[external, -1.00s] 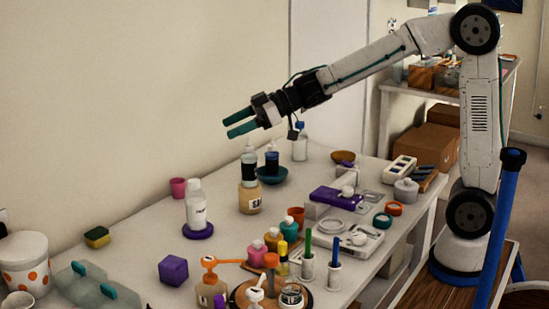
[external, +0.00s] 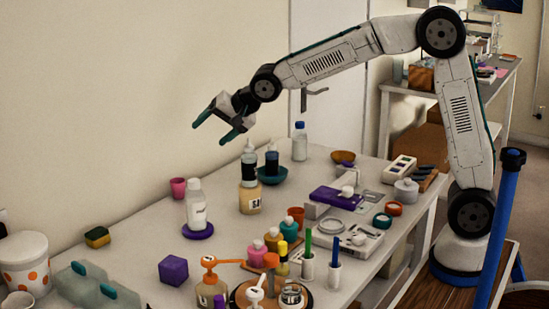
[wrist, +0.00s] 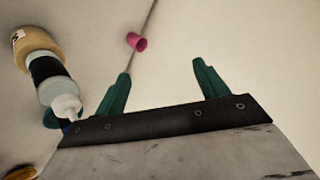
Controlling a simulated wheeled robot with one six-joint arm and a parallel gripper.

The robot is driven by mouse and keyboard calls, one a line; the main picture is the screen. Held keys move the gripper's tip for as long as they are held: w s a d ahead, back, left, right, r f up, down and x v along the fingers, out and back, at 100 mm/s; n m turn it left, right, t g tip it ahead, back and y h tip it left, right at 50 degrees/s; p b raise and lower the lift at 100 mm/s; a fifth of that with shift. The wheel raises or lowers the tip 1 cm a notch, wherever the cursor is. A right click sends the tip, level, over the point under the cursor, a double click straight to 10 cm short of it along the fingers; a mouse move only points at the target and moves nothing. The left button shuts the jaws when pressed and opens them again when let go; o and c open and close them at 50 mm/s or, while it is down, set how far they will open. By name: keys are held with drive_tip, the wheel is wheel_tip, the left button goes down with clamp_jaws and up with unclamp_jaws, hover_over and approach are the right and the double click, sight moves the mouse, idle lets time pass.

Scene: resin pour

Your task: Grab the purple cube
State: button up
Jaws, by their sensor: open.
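The purple cube (external: 173,270) sits on the white table at the front left in the external view. It stands apart from its neighbours, and it does not show in the wrist view. My gripper (external: 213,122) is open and empty, high above the table near the wall, well above and behind the cube. In the wrist view its two green fingers (wrist: 163,82) are spread apart with nothing between them.
A white bottle (external: 196,205) on a purple disc and a pink cup (external: 178,187) stand behind the cube. An orange-topped pump bottle (external: 210,288) is close on its right. A green-yellow sponge (external: 97,237) and a spotted bucket (external: 24,262) are to the left.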

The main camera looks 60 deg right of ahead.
drive_tip(key=s+a+f+m+g+y, duration=0.2)
drive_tip(key=s+a+m+g, duration=0.15)
drive_tip(key=a, duration=0.35)
drive_tip(key=s+a+f+m+g+y, duration=0.1)
drive_tip(key=s+a+m+g+y, duration=0.2)
drive_tip(key=a, duration=0.4)
drive_tip(key=s+a+r+g+y, duration=0.2)
drive_tip(key=a+r+g+y, duration=0.15)
drive_tip(key=a, duration=0.25)
drive_tip(key=s+a+r+g+y, duration=0.2)
drive_tip(key=s+a+r+y, duration=0.1)
drive_tip(key=a+r, duration=0.25)
approach(172, 267)
drive_tip(key=shift+s+a+r+m, duration=0.3)
drive_tip(key=shift+a+r, duration=0.15)
drive_tip(key=shift+a, duration=0.25)
drive_tip(key=shift+s+a+f, duration=0.15)
drive_tip(key=shift+a+f, duration=0.65)
drive_tip(key=shift+a, duration=0.2)
drive_tip(key=shift+f+x, duration=0.15)
drive_tip(key=shift+x, duration=1.25)
drive_tip(key=shift+f+x, duration=0.15)
drive_tip(key=shift+x, duration=1.2)
drive_tip(key=shift+d, duration=0.1)
drive_tip(key=c, duration=1.1)
